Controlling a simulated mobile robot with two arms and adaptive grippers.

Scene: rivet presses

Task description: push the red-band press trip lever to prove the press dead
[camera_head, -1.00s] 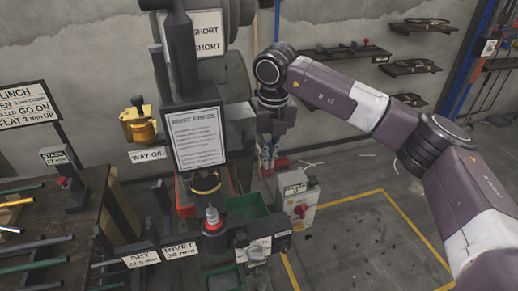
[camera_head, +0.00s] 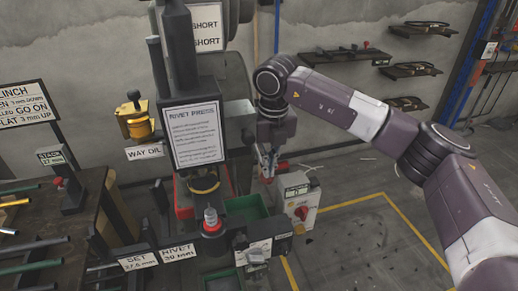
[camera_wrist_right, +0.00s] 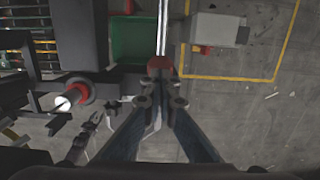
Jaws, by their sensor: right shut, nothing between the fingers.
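The rivet press (camera_head: 181,80) stands left of centre in the head view, with a sign on its front and red parts low around its column. My right gripper (camera_head: 268,168) hangs fingers down beside the press, on its right side. In the right wrist view, the shut, empty fingers (camera_wrist_right: 160,98) come together just below a red knob (camera_wrist_right: 160,65) on a bright metal rod (camera_wrist_right: 164,28). This looks like the trip lever. Whether the fingertips touch the knob I cannot tell. My left gripper is not in view.
A green bin (camera_head: 246,207) sits beside the press, partly hidden. A pale switch box (camera_head: 300,207) with a red knob stands right of my gripper. A yellow oil pot (camera_head: 136,118) is left of the press. Floor at right is clear inside yellow lines.

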